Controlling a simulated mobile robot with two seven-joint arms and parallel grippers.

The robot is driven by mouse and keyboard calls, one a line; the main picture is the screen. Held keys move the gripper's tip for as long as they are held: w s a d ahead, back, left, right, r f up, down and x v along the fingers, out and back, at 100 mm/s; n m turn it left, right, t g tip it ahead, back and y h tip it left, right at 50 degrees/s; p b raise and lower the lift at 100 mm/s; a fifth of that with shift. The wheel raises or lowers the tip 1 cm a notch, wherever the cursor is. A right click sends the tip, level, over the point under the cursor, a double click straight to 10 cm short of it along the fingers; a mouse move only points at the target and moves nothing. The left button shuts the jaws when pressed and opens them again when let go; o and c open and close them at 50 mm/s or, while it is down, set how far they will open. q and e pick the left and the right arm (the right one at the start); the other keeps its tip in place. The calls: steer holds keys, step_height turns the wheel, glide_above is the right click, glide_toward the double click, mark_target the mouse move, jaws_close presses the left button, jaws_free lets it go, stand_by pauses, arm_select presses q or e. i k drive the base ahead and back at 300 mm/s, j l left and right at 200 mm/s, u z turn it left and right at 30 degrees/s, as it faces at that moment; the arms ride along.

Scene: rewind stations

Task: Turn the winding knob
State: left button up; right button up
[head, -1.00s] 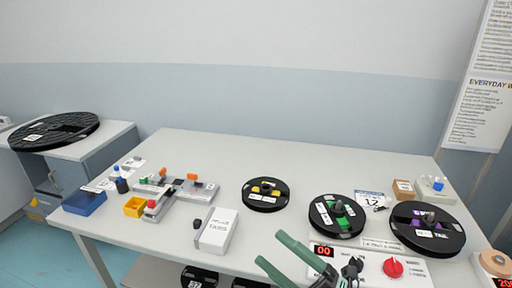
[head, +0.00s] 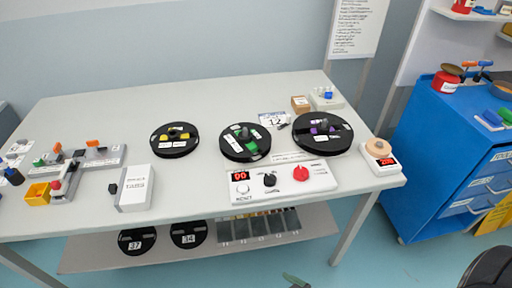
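A white control box (head: 241,199) sits at the table's front edge, with a red "00" display, a white reset button, a black knob (head: 270,180) and a red knob (head: 301,173). I cannot read which knob is the winding one. Behind the box stand three black reels with yellow (head: 175,149), green (head: 252,153) and purple (head: 333,145) hubs. A small green tip of what seems to be my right gripper (head: 295,281) shows at the bottom edge, in front of the table and apart from the box. Its opening is not visible. My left gripper is out of view.
A scale-like box (head: 391,181) with a tan roll stands at the table's right corner. A white box (head: 136,188) and a yellow bin (head: 38,194) are at left. A blue cabinet (head: 420,150) stands at right. A dark rounded shape (head: 490,270) fills the bottom right corner.

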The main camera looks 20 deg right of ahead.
mark_target(300, 174)
steer(key=l+z, duration=0.2)
steer(key=z, duration=0.3)
steer(key=l+z, duration=0.15)
steer(key=z, duration=0.3)
